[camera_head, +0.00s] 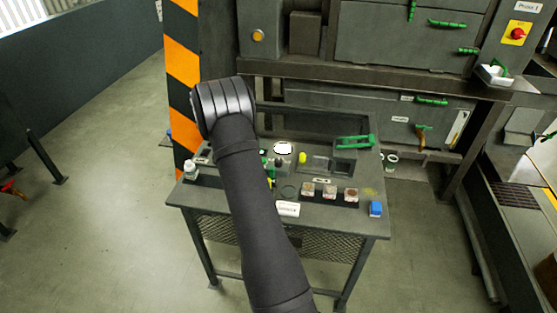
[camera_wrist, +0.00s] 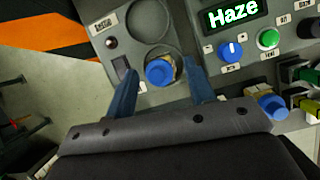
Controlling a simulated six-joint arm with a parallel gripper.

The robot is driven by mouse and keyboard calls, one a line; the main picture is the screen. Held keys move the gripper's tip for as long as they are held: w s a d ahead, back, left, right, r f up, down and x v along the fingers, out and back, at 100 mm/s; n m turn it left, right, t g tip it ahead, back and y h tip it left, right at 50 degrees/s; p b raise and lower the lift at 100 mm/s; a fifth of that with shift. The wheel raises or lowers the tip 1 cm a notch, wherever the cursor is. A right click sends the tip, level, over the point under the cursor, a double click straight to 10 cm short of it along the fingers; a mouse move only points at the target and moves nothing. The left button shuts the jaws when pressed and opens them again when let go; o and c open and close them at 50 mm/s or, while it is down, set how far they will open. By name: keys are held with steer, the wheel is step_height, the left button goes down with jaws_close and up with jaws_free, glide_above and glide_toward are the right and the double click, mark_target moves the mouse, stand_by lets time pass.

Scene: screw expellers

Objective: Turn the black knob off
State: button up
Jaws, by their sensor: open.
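A dark round knob (camera_wrist: 307,28), which looks black, sits on the panel at the upper right edge of the wrist view. I cannot tell which way it is turned. My gripper (camera_wrist: 159,78) is open, its two bluish fingers pointing at the panel. It is well to the left of the dark knob. A blue-topped round thing (camera_wrist: 159,71) shows between the fingers, and I cannot tell whether they touch it. In the head view my arm covers part of the table, and the fingers and dark knob cannot be made out.
A blue knob (camera_wrist: 230,50) and a green button (camera_wrist: 268,38) sit below a lit "Haze" display (camera_wrist: 235,13). Another blue-topped thing (camera_wrist: 272,105) is at lower right. The table (camera_head: 350,215) also carries a blue block (camera_head: 375,209) and a green-handled part (camera_head: 355,141).

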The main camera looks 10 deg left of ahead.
steer(key=s+d+r+m+y, duration=0.15)
steer(key=d+r+m, duration=0.35)
steer(key=d+m, duration=0.8)
steer(key=m, duration=1.5)
glide_toward(278, 160)
steer(key=shift+y, duration=0.35)
steer(key=x, duration=0.8)
steer(key=shift+w+d+f, duration=0.1)
steer(key=shift+d+f, duration=0.2)
steer(key=shift+f, duration=0.15)
steer(key=shift+c, duration=0.2)
steer(key=c, duration=0.9)
